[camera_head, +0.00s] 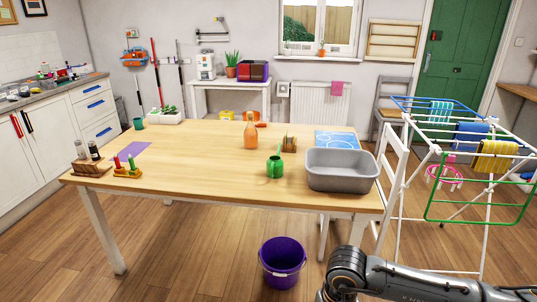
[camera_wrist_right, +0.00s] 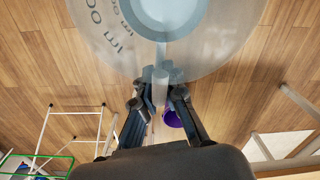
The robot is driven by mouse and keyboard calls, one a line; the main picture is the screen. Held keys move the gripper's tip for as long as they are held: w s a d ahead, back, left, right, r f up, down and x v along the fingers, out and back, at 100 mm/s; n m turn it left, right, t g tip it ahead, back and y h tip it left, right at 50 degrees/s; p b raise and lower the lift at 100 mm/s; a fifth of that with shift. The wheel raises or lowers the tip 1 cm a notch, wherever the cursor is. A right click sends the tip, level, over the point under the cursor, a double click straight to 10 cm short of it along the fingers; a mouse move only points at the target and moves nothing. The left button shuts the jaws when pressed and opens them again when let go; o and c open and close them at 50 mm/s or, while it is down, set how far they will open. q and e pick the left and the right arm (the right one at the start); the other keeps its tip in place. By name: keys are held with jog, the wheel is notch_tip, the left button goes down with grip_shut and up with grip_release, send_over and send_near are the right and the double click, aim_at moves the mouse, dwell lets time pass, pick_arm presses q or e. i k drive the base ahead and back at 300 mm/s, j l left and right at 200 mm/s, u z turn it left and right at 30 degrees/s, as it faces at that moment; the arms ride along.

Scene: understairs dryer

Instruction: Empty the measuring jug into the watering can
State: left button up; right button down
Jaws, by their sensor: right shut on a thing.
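The clear measuring jug (camera_wrist_right: 105,30) with grey volume markings fills the top of the right wrist view. Its handle (camera_wrist_right: 160,82) sits between the fingers of my right gripper (camera_wrist_right: 159,97), which is shut on it. A pale blue round area shows inside the jug; I cannot tell whether it is liquid or the base. In the head view a small green vessel with a thin upright part (camera_head: 275,168), which looks like the watering can, stands on the table left of the grey basin. The jug and right gripper are outside the head view. My left gripper is not in view.
The wooden table (camera_head: 200,160) holds a grey basin (camera_head: 341,178), an orange spray bottle (camera_head: 250,136) and a wooden block with bottles (camera_head: 90,168). A purple bucket (camera_head: 282,262) stands on the floor in front. A drying rack (camera_head: 470,165) is at the right. The table's front middle is clear.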

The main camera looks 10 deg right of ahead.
aim_at(276, 162)
jog(key=i+z, duration=0.15)
jog(key=i, duration=0.4)
jog(key=i+j+z, duration=0.15)
jog(key=i, duration=0.35)
jog(key=i+j+z, duration=0.15)
jog(key=i, duration=0.35)
